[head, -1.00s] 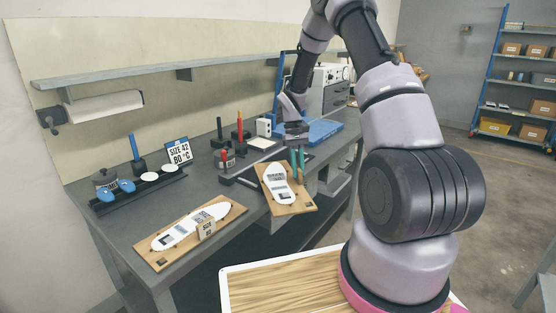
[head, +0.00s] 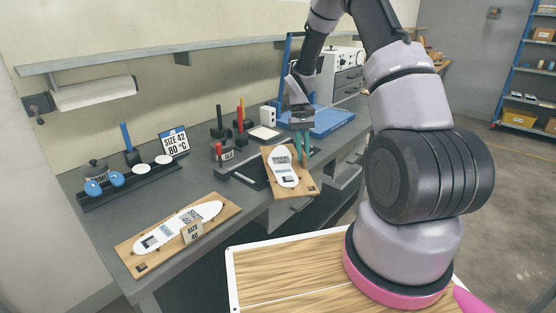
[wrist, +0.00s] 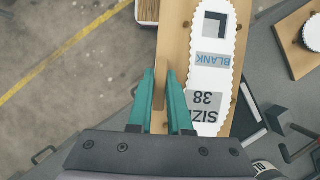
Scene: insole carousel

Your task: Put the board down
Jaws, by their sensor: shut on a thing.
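My gripper (head: 302,155) is shut, with its teal fingers (wrist: 162,105) on either side of a thin upright wooden piece (wrist: 160,88) on the board. The wooden board (head: 311,186) carries a white insole blank (head: 284,168); its "SIZE 38" and "BLANK" labels read upside down in the wrist view (wrist: 208,75). The board is at the bench's front edge, with part of it out over the floor. I cannot tell whether its underside touches the bench.
A second board (head: 132,248) with a white insole and a small size sign (head: 192,232) lies on the grey bench (head: 100,220) at left. A black rack (head: 130,188) with discs, a "SIZE 42 80 °C" sign (head: 174,141) and a blue tray (head: 335,121) stand behind.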

